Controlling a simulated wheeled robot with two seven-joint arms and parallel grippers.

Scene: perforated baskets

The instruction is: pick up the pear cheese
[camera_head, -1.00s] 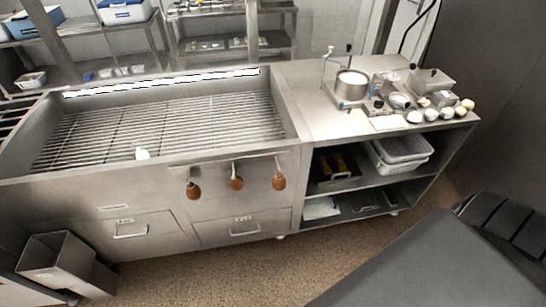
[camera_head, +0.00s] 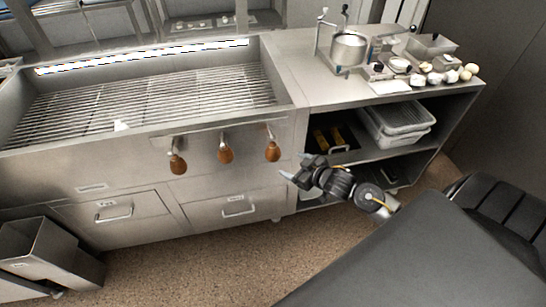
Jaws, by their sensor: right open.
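A small white lump (camera_head: 121,125) sits on the grill bars near the front edge. Several small rounded white and yellowish pieces, one of them a yellowish piece (camera_head: 466,75), stand along the right end of the steel counter. They are too small for me to tell which is the pear cheese. My right gripper (camera_head: 293,168) is open and empty, in front of the cabinet below the counter's left part. It is well below and to the left of the rounded pieces and touches none of them. My left gripper is not in view.
The steel counter (camera_head: 315,92) holds a pot (camera_head: 348,48) on a stand, a steel container (camera_head: 431,46) and small dishes. The open shelves below hold white perforated baskets (camera_head: 398,127). Wooden-knobbed controls (camera_head: 225,150) jut from the grill front. Speckled floor lies clear before the cabinet.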

